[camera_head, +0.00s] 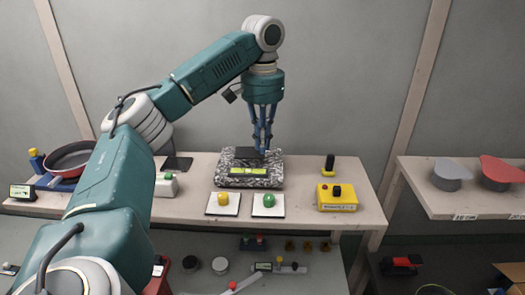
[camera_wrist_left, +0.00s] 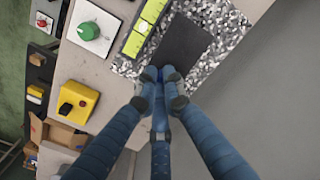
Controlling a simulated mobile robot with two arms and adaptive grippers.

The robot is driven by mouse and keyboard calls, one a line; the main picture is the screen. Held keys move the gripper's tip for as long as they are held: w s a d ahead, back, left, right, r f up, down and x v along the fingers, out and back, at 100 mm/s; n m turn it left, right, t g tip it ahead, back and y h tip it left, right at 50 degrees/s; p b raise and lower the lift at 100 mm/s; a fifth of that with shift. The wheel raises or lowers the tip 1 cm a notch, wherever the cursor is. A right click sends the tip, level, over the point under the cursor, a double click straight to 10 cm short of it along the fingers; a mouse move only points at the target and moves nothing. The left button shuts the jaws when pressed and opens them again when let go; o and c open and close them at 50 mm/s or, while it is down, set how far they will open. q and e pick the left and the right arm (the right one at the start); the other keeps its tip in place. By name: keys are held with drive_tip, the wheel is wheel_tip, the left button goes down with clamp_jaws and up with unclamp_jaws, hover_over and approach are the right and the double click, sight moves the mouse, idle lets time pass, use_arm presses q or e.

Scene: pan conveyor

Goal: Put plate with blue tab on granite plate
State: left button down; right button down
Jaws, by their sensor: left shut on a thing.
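The granite plate (camera_head: 222,178) is a speckled grey block on the table, and its speckled surface also shows in the wrist view (camera_wrist_left: 235,20). A flat dark plate (camera_head: 246,152) lies flat over its top; it also shows in the wrist view (camera_wrist_left: 180,50). I cannot tell whether it rests fully on the granite or hovers just above. My left gripper (camera_head: 264,151) points down with its fingers shut on the plate's near-edge tab; the fingertips (camera_wrist_left: 163,75) hide most of the tab, so its colour is unclear. My right gripper is in neither view.
A yellow-green level (camera_head: 248,171) sits along the granite's front. White pads with a yellow knob (camera_head: 223,199) and a green knob (camera_head: 269,201) stand before it. A yellow box (camera_head: 337,204) is at the right, a red pan (camera_head: 70,158) at the left.

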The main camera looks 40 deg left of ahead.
use_arm(q)
drive_tip(key=shift+d+f, duration=0.1)
drive_tip(key=shift+f, duration=1.25)
drive_tip(key=c, duration=2.2)
unclamp_jaws()
drive_tip(key=o, duration=0.3)
drive_tip(key=shift+o, duration=0.2)
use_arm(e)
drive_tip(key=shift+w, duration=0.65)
use_arm(q)
wheel_tip(320, 180, up, 12)
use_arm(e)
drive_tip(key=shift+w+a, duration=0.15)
